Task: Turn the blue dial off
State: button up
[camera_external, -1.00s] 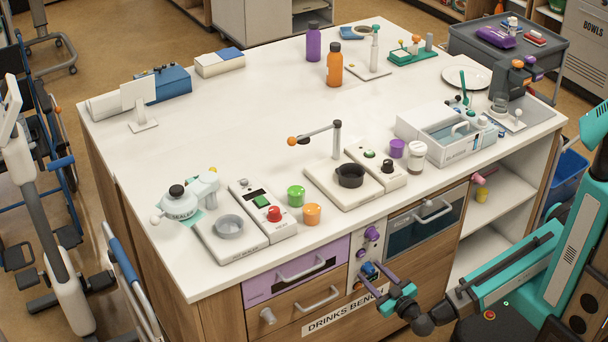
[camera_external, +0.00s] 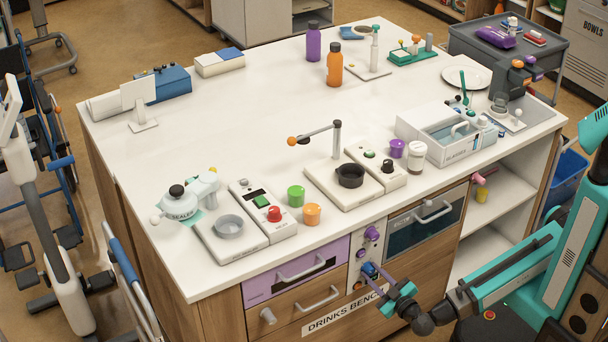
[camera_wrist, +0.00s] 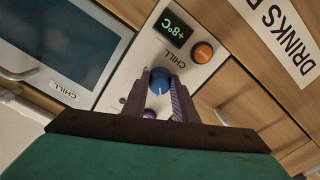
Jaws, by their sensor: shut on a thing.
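The blue dial (camera_wrist: 160,78) is a round knob on the pale CHILL panel (camera_wrist: 151,48). It carries a small white mark on its face. It also shows in the external view (camera_external: 369,270) on the front of the bench, partly hidden by my fingers. My gripper (camera_wrist: 158,88) has its two purple fingers on either side of the dial and is shut on it. My gripper (camera_external: 373,275) reaches the panel from the lower right in the external view. A lit green display (camera_wrist: 173,28) reads +8°C, upside down in the wrist view.
An orange button (camera_wrist: 203,53) sits beside the display. A purple knob (camera_wrist: 150,114) shows between my fingers. The CHILL door (camera_wrist: 65,45) with a glass front lies to one side, wooden drawers (camera_wrist: 240,110) to the other. Two purple knobs (camera_external: 371,234) sit higher on the panel.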

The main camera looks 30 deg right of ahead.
jog(key=n, duration=0.5)
jog(key=shift+r+n, duration=0.1)
jog(key=shift+n, duration=2)
jog(key=o, duration=1)
jog(key=shift+o, duration=0.2)
jog(key=shift+s+p, duration=0.2)
jog(key=shift+p, duration=0.1)
jog(key=s, duration=1.3)
jog(key=shift+s+p, duration=0.25)
jog(key=shift+p, duration=0.05)
jog(key=shift+d, duration=0.1)
